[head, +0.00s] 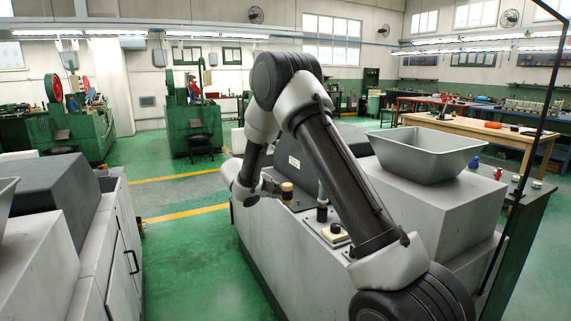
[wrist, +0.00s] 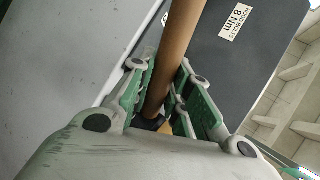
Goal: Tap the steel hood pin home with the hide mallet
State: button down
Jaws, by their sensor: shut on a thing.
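My gripper (wrist: 168,85) is shut on the brown handle of the hide mallet (wrist: 180,45), which runs up between its green-padded fingers in the wrist view. In the head view, my gripper (head: 268,187) is beside the dark hood, and the mallet's tan head (head: 287,191) shows just right of it, above the grey machine top. The dark hood (wrist: 262,75) carries a white label reading "HOOD BOLTS 8 Nm". I cannot clearly make out the steel hood pin in either view.
A dark-based upright piece (head: 322,207) stands on the machine top, right of the mallet head. A pale block with a dark knob (head: 335,232) is nearer me. A grey hopper (head: 424,155) stands behind my arm. Green floor (head: 185,250) lies clear to the left.

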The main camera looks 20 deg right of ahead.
jog(key=w+d+r, duration=0.7)
jog(key=w+d, duration=0.2)
jog(key=shift+d+r, duration=0.1)
jog(key=shift+f, duration=2.8)
jog(key=shift+f, duration=0.2)
notch_tip(320, 180, down, 6)
jog(key=shift+r, duration=2.75)
